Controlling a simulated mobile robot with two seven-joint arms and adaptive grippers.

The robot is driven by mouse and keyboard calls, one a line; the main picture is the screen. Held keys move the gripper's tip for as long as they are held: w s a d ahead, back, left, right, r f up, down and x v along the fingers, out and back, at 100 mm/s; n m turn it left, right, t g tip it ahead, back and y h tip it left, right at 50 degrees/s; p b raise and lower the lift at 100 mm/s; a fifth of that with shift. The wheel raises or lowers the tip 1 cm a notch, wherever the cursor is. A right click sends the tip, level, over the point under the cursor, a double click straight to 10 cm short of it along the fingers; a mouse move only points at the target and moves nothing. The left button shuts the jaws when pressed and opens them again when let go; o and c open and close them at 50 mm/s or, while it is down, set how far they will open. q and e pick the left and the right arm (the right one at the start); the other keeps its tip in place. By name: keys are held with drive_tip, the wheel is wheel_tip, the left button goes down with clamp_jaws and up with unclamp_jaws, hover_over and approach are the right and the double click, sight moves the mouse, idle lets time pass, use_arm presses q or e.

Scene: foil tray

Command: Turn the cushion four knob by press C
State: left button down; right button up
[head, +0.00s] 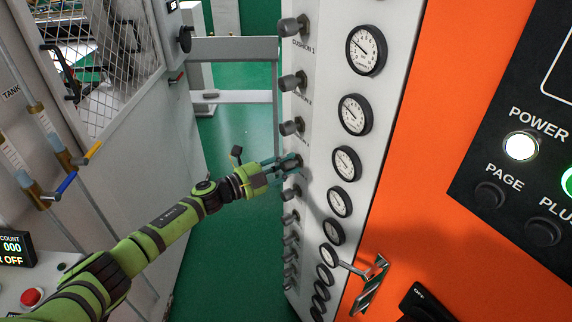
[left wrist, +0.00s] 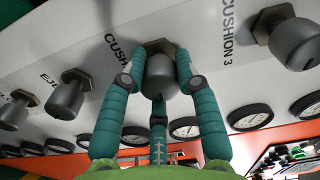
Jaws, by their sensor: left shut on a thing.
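The cushion four knob (left wrist: 162,76) is a dark grey round knob on a white panel. It is fourth from the top in the column of knobs in the head view. My left gripper (head: 284,166) reaches it from the left. In the left wrist view the teal fingers (left wrist: 158,85) close around the knob, one on each side and one below. The knob's label is partly hidden behind a finger; only its first letters show. The CUSHION 3 knob (left wrist: 294,42) is beside it on the right there, apart from the fingers. My right gripper is not in view.
More knobs stand close above and below in the same column, such as the top CUSHION 1 knob (head: 293,26). Round gauges (head: 366,50) run alongside. An orange panel (head: 440,170) with a metal handle (head: 372,284) is at right. A mesh-windowed grey cabinet (head: 150,130) stands left, above green floor.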

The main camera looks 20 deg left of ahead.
use_arm(q)
drive_tip(key=shift+w+a+r, duration=0.2)
drive_tip(key=shift+r, duration=0.15)
drive_tip(key=c, duration=0.9)
unclamp_jaws()
drive_tip(key=shift+f, duration=0.25)
drive_tip(key=shift+s+a+f, duration=0.1)
drive_tip(key=shift+s, duration=0.15)
drive_tip(key=v, duration=1.1)
drive_tip(key=shift+a, duration=0.25)
drive_tip(key=shift+s, duration=0.1)
idle(0.3)
